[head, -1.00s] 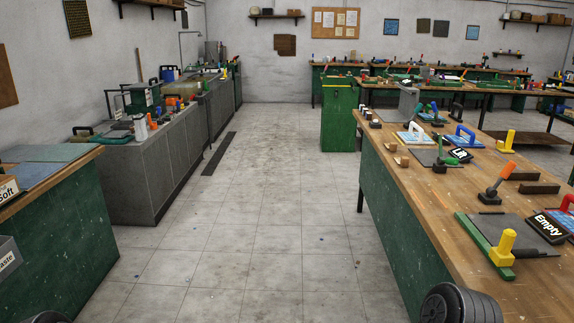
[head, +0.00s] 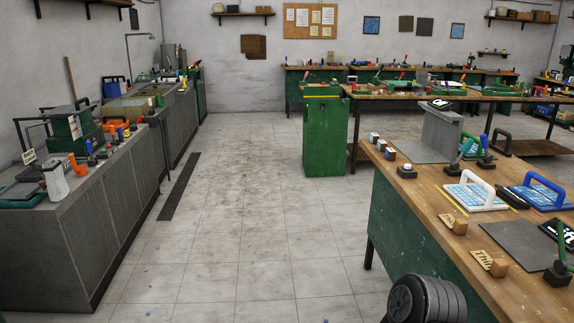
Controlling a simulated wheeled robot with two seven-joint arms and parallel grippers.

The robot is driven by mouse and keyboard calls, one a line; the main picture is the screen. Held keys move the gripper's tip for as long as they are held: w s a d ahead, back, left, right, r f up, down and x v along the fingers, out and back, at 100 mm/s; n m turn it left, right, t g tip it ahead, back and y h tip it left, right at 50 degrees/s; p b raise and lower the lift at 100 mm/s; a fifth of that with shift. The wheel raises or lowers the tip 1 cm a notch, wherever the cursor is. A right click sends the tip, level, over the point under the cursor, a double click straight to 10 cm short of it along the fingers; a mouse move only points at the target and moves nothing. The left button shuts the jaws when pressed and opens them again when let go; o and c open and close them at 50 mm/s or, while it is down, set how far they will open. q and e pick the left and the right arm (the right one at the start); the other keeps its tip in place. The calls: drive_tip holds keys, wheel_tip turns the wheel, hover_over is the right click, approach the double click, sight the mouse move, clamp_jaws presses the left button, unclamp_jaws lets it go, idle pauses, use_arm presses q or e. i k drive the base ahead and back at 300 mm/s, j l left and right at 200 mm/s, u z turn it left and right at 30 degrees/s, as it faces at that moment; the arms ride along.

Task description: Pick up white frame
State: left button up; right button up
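The white frame (head: 470,195), a light rim with a white arched handle over a blue tiled face, lies on the wooden bench (head: 425,207) at the right. A similar frame with a blue handle (head: 540,192) lies just to its right, with a dark object between them. Neither gripper is in view. Only a dark, ridged rounded part of my own arm shows at the bottom, right of the middle, well short of the white frame.
Small blocks (head: 460,226) and a grey sheet (head: 520,243) lie in front of the frame on the bench. A grey upright block (head: 440,133) stands behind. A green cabinet (head: 324,135) stands past the bench. The floor aisle (head: 240,210) is clear; grey counters (head: 75,235) line the left.

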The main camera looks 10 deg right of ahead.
sight(479, 196)
drive_tip(key=i, duration=3.1)
drive_tip(key=z, duration=3.9)
